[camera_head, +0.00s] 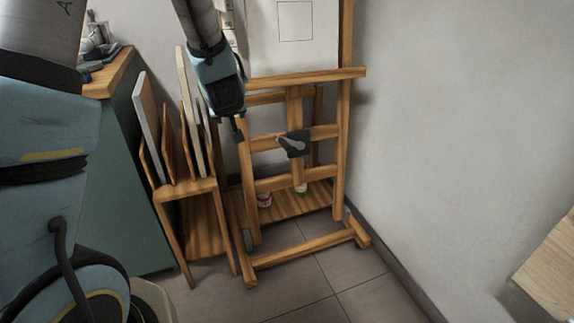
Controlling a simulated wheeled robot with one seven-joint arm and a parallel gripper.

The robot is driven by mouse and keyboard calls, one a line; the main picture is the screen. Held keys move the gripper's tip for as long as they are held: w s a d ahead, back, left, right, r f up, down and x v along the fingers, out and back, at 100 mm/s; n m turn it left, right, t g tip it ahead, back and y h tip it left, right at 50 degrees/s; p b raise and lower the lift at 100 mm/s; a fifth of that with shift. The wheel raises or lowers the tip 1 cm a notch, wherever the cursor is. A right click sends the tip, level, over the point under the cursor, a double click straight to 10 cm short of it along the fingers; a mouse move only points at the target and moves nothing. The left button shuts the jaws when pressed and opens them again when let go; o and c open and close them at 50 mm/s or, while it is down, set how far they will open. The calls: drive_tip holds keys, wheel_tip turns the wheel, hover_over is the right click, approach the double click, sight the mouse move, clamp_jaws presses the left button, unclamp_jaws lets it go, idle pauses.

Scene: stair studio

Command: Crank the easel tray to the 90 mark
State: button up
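A wooden easel (341,150) stands against the back wall. Its tray (305,76) runs across it below a white sheet (295,40) with a drawn square. A dark crank box with a grey handle (292,143) sits on the middle crossbar below the tray. No scale marks can be read from here. My gripper (238,135) points down at the left of the easel, left of the crank and apart from it in the picture. Its fingers are small and dark, and I cannot tell whether they are open or shut.
A wooden rack (200,190) with upright panels stands left of the easel, close to my gripper. A green cabinet (135,205) with a wooden top is further left. Small jars (264,200) sit on the easel's lower shelf. A wooden surface (550,265) is at the right. Tiled floor in front is clear.

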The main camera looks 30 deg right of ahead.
drive_tip(key=s+d+f+t+b, duration=0.2)
drive_tip(key=d+f+t+b, duration=0.2)
drive_tip(key=d+f+b, duration=0.5)
drive_tip(key=t+y+b, duration=0.1)
drive_tip(key=t+b, duration=0.3)
drive_tip(key=b, duration=0.2)
approach(281, 138)
drive_tip(key=w, duration=0.2)
drive_tip(key=w+b, duration=0.1)
drive_tip(key=w, duration=0.1)
drive_tip(key=w+d+b, duration=0.1)
drive_tip(key=w, duration=0.1)
drive_tip(key=shift+w+f, duration=0.1)
drive_tip(key=shift+f, duration=0.2)
drive_tip(key=shift+a, duration=0.1)
clamp_jaws()
